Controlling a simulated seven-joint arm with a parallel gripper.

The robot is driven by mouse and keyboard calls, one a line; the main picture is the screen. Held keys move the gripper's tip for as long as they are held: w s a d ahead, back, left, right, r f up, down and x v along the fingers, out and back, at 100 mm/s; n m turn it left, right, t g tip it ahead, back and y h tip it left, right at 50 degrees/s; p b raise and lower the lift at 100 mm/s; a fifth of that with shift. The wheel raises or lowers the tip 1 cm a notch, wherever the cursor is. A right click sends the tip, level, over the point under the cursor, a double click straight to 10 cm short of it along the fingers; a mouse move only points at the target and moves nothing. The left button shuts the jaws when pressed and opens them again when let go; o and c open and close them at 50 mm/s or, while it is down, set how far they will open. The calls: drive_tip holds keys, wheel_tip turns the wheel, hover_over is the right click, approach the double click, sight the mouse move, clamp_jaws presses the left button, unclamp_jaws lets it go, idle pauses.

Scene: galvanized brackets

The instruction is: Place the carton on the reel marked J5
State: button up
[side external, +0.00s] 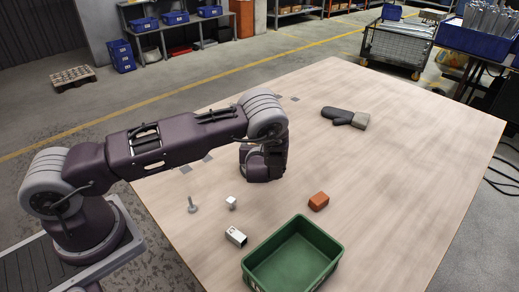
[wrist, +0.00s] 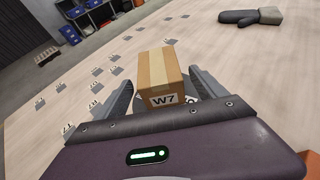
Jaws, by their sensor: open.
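A brown cardboard carton (wrist: 160,72) with a tape strip and a label reading W7 stands between the fingers of my gripper (wrist: 161,78) in the wrist view. The fingers are open, one on each side of the carton, with a visible gap at least on the right. In the side view my gripper (side external: 264,170) is low over the table and hides the carton. A grey marked plate (wrist: 192,98) shows partly beside the carton's base; I cannot read its full mark. Several small grey marked plates (wrist: 92,106) lie to the left, too small to read. I cannot make out J5.
A green bin (side external: 262,258) stands at the front, with an orange block (side external: 318,201), a white cube (side external: 231,203), a white box (side external: 236,237) and a grey bolt-like part (side external: 192,206) nearby. A dark glove (side external: 345,117) lies at the back. The table's right side is clear.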

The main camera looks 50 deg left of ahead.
drive_tip(key=v, duration=0.7)
drive_tip(key=s+a+r+n+g+h, duration=0.1)
drive_tip(key=s+r+n+g, duration=0.3)
drive_tip(key=s+r+n, duration=0.55)
drive_tip(key=s+a+r+n+g, duration=0.2)
drive_tip(key=s+r+n+g, duration=0.1)
drive_tip(key=s+r+n, duration=0.65)
drive_tip(key=s+d+r+n+t+h, duration=0.3)
drive_tip(key=s+d+r+n+h, duration=0.5)
drive_tip(key=s+d, duration=0.6)
drive_tip(key=shift+d+r+h, duration=0.2)
drive_tip(key=shift+r+h, duration=0.1)
drive_tip(key=shift+r, duration=0.55)
